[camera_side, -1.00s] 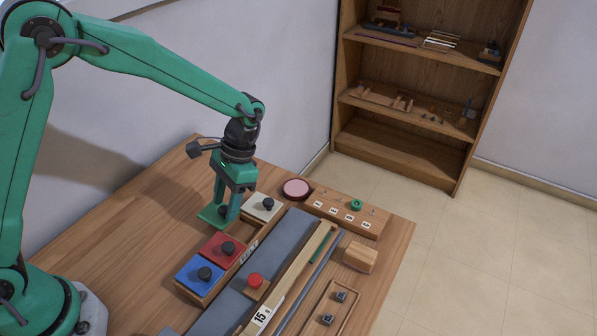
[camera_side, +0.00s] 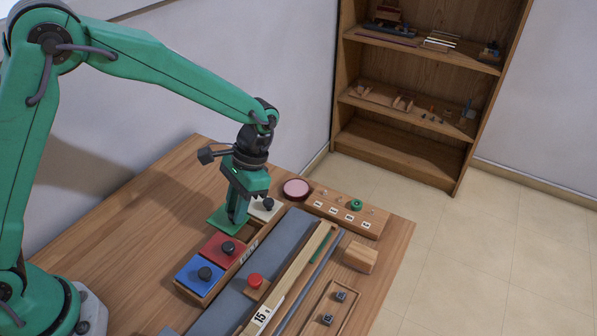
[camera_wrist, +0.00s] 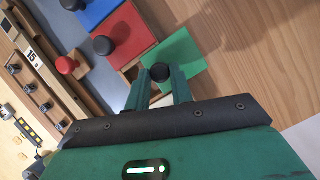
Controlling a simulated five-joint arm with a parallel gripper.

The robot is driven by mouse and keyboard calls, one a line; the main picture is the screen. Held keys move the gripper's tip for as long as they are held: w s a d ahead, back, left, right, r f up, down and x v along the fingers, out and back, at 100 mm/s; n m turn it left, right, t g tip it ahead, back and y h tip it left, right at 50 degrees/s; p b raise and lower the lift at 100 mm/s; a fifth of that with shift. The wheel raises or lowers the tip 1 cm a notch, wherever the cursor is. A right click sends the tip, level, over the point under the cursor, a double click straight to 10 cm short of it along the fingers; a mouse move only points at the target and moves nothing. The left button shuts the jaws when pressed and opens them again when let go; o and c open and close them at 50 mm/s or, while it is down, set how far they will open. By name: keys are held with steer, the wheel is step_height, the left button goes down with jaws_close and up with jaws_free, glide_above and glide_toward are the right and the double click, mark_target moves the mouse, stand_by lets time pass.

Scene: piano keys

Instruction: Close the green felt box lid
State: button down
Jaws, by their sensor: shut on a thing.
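The green lid (camera_side: 219,221) is a flat square plate with a black knob (camera_wrist: 160,71). My gripper (camera_side: 235,216) is shut on that knob, with one finger on each side in the wrist view (camera_wrist: 160,82). The wooden felt box (camera_side: 207,297) has a blue lid (camera_side: 191,276), a red lid (camera_side: 221,246) and a white lid (camera_side: 258,211), each with a black knob. The green lid (camera_wrist: 184,49) is beside the red lid, partly over the box and partly out over the table. A strip of open compartment (camera_wrist: 133,73) shows between them.
A long grey felt strip (camera_side: 262,245) runs beside the box, with a red-knobbed block (camera_side: 255,284) on it. A pink round tin (camera_side: 296,189) and a wooden peg block (camera_side: 345,213) stand behind. The table left of the box is clear.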

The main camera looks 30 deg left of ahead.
steer(key=shift+w+d, duration=0.1)
steer(key=shift+d, duration=2.3)
steer(key=c, duration=1.2)
jaws_free()
steer(key=shift+r, duration=0.2)
steer(key=v, duration=0.7)
steer(key=shift+r, duration=0.25)
